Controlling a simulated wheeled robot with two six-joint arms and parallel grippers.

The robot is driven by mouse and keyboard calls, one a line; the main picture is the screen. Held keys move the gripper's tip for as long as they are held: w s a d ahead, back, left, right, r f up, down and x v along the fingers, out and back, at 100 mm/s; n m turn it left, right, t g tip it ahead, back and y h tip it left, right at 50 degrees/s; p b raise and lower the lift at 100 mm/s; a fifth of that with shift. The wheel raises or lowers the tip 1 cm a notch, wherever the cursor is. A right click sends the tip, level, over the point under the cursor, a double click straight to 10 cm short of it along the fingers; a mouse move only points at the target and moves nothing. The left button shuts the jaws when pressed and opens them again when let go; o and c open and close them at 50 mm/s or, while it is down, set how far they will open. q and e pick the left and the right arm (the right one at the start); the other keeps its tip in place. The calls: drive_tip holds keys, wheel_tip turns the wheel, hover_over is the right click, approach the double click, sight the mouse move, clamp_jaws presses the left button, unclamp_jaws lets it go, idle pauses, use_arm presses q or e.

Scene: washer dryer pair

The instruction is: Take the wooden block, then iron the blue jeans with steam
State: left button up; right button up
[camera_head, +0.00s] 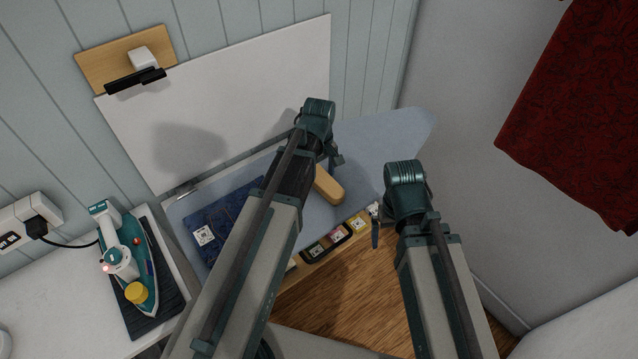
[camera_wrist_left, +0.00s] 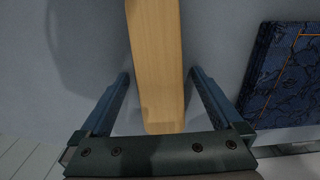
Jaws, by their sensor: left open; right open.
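The wooden block (camera_head: 328,186) lies on the blue-grey ironing board (camera_head: 388,142). In the left wrist view the block (camera_wrist_left: 157,70) runs between the open fingers of my left gripper (camera_wrist_left: 160,95), with a gap on each side. In the head view my left gripper (camera_head: 322,155) is over the board next to the block, its fingers partly hidden. The folded blue jeans (camera_head: 222,215) lie on the board left of the block; my left arm covers part of them. My right gripper (camera_head: 378,225) is open and empty off the board's front edge. The teal and white iron (camera_head: 136,262) rests on its dark mat.
The iron's mat (camera_head: 172,300) lies on a white counter (camera_head: 75,315) at the left, near a wall socket with a plug (camera_head: 36,228). A strip with several tags (camera_head: 338,240) runs along the board's front. A red cloth (camera_head: 580,110) hangs at the right. The board's right end is clear.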

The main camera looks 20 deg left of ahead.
use_arm(q)
drive_tip(key=shift+r, duration=0.1)
drive_tip(key=shift+c, duration=0.3)
drive_tip(key=c, duration=1.4)
use_arm(e)
drive_tip(key=shift+r, duration=0.15)
